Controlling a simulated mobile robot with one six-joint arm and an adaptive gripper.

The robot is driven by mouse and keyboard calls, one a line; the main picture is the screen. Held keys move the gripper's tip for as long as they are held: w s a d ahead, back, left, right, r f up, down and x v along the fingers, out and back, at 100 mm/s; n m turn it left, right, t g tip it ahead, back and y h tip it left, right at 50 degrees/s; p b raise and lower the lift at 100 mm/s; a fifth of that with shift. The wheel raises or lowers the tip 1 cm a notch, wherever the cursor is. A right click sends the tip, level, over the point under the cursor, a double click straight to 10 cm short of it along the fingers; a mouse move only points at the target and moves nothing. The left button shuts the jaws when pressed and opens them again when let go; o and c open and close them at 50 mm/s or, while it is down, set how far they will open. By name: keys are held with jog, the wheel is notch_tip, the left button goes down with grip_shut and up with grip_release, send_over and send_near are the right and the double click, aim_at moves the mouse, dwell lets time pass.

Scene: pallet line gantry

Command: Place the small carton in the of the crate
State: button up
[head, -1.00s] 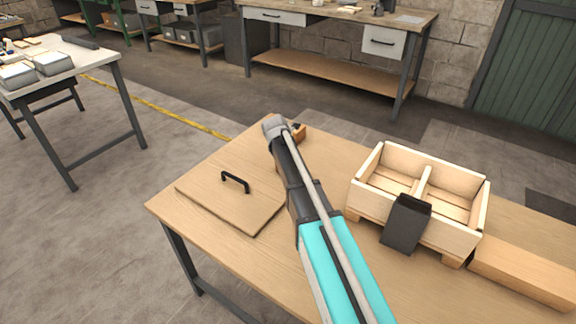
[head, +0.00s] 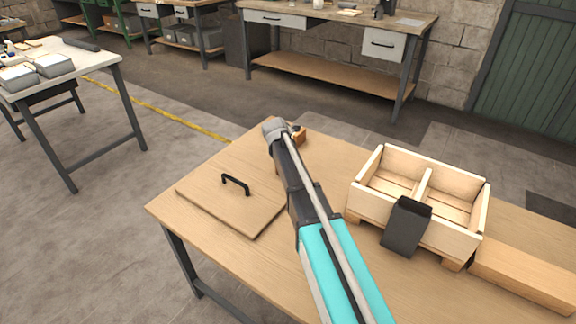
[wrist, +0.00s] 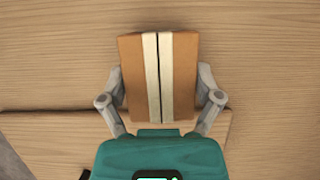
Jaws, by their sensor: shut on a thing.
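The small carton (wrist: 180,78) is brown with pale stripes along its top. In the wrist view it lies between the two fingers of my gripper (wrist: 160,95), which is shut on its sides. In the head view only a corner of the carton (head: 299,136) shows behind my arm, at the table's far edge, and my gripper's fingers are hidden there. The open wooden crate (head: 368,204) stands to the right on the table, with a divider (head: 422,186) splitting it into two compartments. Both compartments look empty. I cannot tell whether the carton touches the table.
A flat wooden lid with a black handle (head: 235,183) lies left of my arm. A long wooden block (head: 522,275) lies right of the crate. Bare tabletop (head: 336,163) separates my arm and the crate.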

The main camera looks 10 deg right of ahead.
jog(key=shift+r, duration=0.1)
notch_tip(320, 180, up, 3)
jog(key=p, duration=0.2)
jog(key=shift+f+p, duration=0.2)
jog(key=shift+p, duration=0.2)
jog(key=s+r+p, duration=1)
jog(key=s, duration=0.4)
jog(key=shift+a+r, duration=0.1)
dwell(0.5)
